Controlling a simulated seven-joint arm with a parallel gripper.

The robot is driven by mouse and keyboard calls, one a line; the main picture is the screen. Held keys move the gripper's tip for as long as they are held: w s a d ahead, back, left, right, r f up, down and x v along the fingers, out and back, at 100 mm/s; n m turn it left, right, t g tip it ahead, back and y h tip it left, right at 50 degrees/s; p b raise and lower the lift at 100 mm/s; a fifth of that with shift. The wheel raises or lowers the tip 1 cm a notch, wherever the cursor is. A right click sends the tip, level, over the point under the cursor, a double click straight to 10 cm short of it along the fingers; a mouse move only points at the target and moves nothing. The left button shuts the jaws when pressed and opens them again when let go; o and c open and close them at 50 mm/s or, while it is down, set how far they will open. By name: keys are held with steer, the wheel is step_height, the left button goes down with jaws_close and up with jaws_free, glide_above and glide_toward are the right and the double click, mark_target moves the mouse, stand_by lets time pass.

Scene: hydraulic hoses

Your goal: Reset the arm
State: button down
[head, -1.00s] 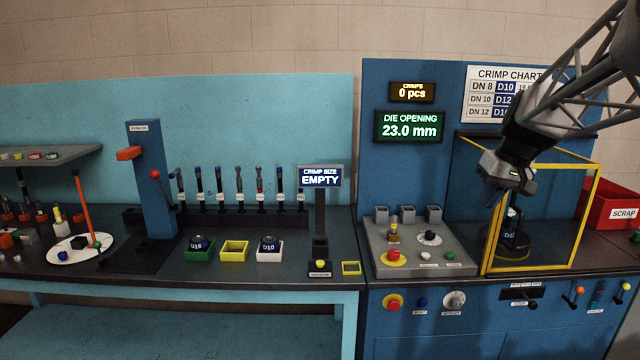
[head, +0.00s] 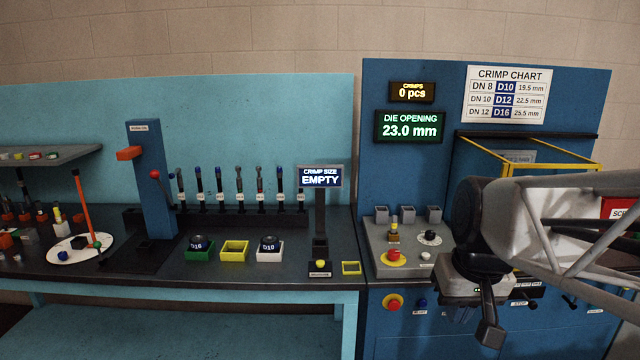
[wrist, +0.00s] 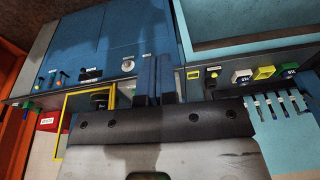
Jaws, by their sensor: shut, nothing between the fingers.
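My gripper (head: 490,334) hangs in front of the blue crimping machine (head: 400,345) at the right, with its fingers pointing down. In the wrist view its two fingers (wrist: 156,80) lie close together, shut and empty. My arm covers much of the machine's right side in the head view, including the lower part of the yellow-framed guard (head: 545,160). The guard also shows in the wrist view (wrist: 67,118), with a dark round die inside it. The die display (head: 409,127) reads 23.0 mm, and the crimp counter (head: 411,92) reads 0 pcs.
The grey control panel (head: 385,262) with its red button lies just left of my gripper. The bench holds a green tray (head: 199,256), a yellow tray (head: 234,251), a white tray (head: 270,256), a hose rack and a blue post (head: 151,185). The crimp size sign (head: 321,177) reads EMPTY.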

steer(key=s+a+f, duration=0.2)
steer(key=s+f, duration=0.3)
steer(key=s, duration=0.3)
steer(key=shift+a+h, duration=0.15)
steer(key=shift+h, duration=0.15)
